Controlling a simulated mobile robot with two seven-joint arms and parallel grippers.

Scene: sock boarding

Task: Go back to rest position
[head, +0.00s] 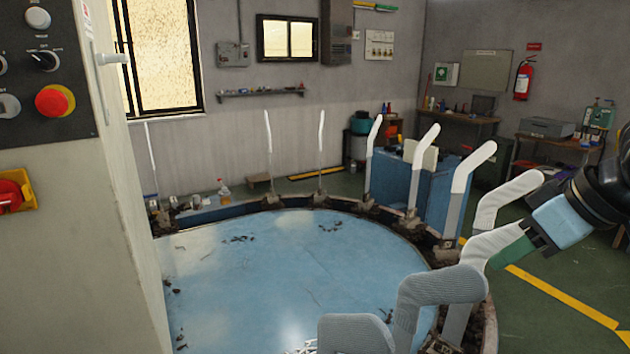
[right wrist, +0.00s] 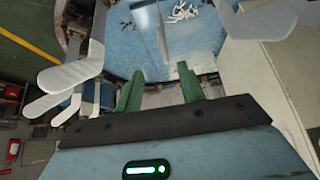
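My right gripper (head: 508,255) is at the right of the head view, beside the white foot forms on the rim of the round machine. In the right wrist view its two green fingers (right wrist: 160,72) stand apart with nothing visible between them. One grey knitted sock (head: 440,285) covers a form at the front right of the rim. Another grey sock (head: 355,335) is on a form at the bottom edge. Bare white forms (head: 465,165) stand along the right and back. My left gripper is not in view.
The round blue table (head: 290,270) has dark scraps on it. A tall machine cabinet (head: 75,230) with a red button blocks the left. A blue panel (head: 390,185) stands behind the right forms. A white pile (right wrist: 183,12) shows in the wrist view. Green floor is open at right.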

